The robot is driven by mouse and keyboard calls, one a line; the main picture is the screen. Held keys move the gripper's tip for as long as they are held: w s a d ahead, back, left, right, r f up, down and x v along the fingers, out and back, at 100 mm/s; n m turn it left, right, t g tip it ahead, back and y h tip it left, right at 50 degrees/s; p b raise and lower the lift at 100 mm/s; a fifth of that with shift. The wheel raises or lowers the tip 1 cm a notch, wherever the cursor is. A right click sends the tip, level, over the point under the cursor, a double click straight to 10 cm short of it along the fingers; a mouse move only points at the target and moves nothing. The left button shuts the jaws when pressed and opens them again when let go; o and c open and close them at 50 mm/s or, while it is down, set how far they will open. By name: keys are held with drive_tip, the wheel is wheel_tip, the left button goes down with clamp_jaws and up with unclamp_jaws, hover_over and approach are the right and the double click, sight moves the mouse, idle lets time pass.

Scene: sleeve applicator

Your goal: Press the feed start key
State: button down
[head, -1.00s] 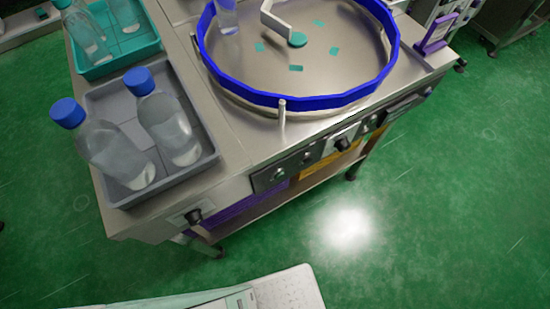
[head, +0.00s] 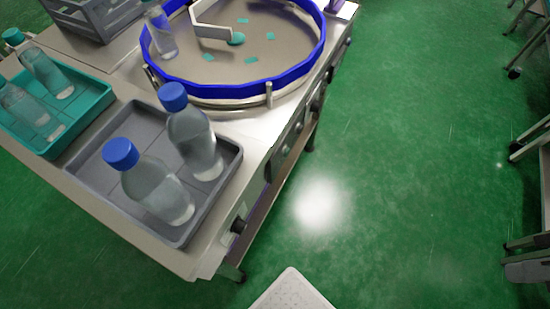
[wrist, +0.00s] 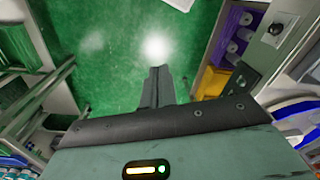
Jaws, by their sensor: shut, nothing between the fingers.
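The steel machine (head: 258,137) with the blue-rimmed round table (head: 268,93) stands at the upper left of the head view. Its front face is seen nearly edge-on, with dark control panels (head: 287,148) and a black knob (head: 238,225) low at the near corner. I cannot make out which control is the feed start key. In the wrist view, a panel with a black knob (wrist: 275,29) shows at the upper right. My gripper (wrist: 158,72) is shut and empty in the wrist view, over green floor, apart from the panel. It is not seen in the head view.
A grey tray (head: 228,160) with two blue-capped bottles and a teal tray (head: 98,103) with bottles sit on the machine's near end. Green floor (head: 410,180) is open to the right. Metal frames (head: 535,245) stand at the right edge.

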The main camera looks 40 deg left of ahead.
sight(287, 153)
drive_tip(key=shift+w, duration=0.1)
drive_tip(key=w+a+f+n+y+b, duration=0.2)
drive_tip(key=a+f+y, duration=0.1)
drive_tip(key=a+f, duration=0.5)
drive_tip(key=w+a+f+n+t+y+b, duration=0.1)
drive_tip(key=w+a+f+n+y+b, duration=0.1)
drive_tip(key=a+f, duration=0.6)
drive_tip(key=w+a+f+n+t+y+b, duration=0.1)
drive_tip(key=w+a+f+n+y+b, duration=0.1)
drive_tip(key=a+f, duration=0.6)
drive_tip(key=a+n+y+b, duration=0.1)
drive_tip(key=n+y, duration=0.1)
drive_tip(key=y, duration=0.1)
drive_tip(key=shift+w+a+f+b, duration=0.15)
drive_tip(key=shift+w+b, duration=0.1)
drive_tip(key=shift+b, duration=0.15)
drive_tip(key=shift+a, duration=0.1)
drive_tip(key=s+a, duration=0.2)
drive_tip(key=a, duration=0.6)
drive_tip(key=shift+s, duration=0.3)
drive_tip(key=shift+a, duration=0.1)
drive_tip(key=shift+s+a, duration=0.15)
drive_tip(key=shift+a, duration=0.2)
